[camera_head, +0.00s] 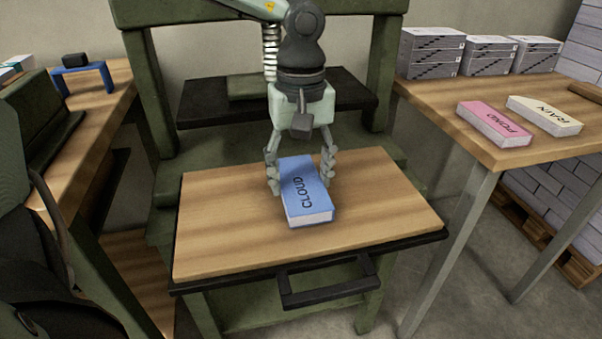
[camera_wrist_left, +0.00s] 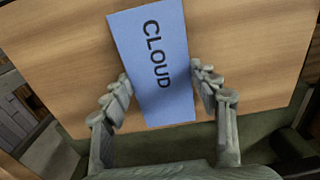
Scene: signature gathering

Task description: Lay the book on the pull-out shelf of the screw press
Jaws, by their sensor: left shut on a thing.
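The blue book marked CLOUD (camera_head: 305,190) is flat, on or just above the wooden top of the pull-out shelf (camera_head: 225,225); I cannot tell whether it touches. My left gripper (camera_head: 300,175) reaches down from above and is shut on the book, one finger against each long side. In the left wrist view the book (camera_wrist_left: 155,65) lies between the fingers (camera_wrist_left: 160,88), over the wood. The green screw press (camera_head: 385,75) stands behind the shelf, with its dark plate (camera_head: 345,95) above and behind the book. My right gripper is not in view.
The shelf has bare wood around the book and a black handle (camera_head: 328,283) at its front. On the right table (camera_head: 455,100) lie a pink book (camera_head: 494,122), a cream book (camera_head: 545,114) and grey stacks (camera_head: 430,52). A left table (camera_head: 110,105) holds a blue stand (camera_head: 82,72).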

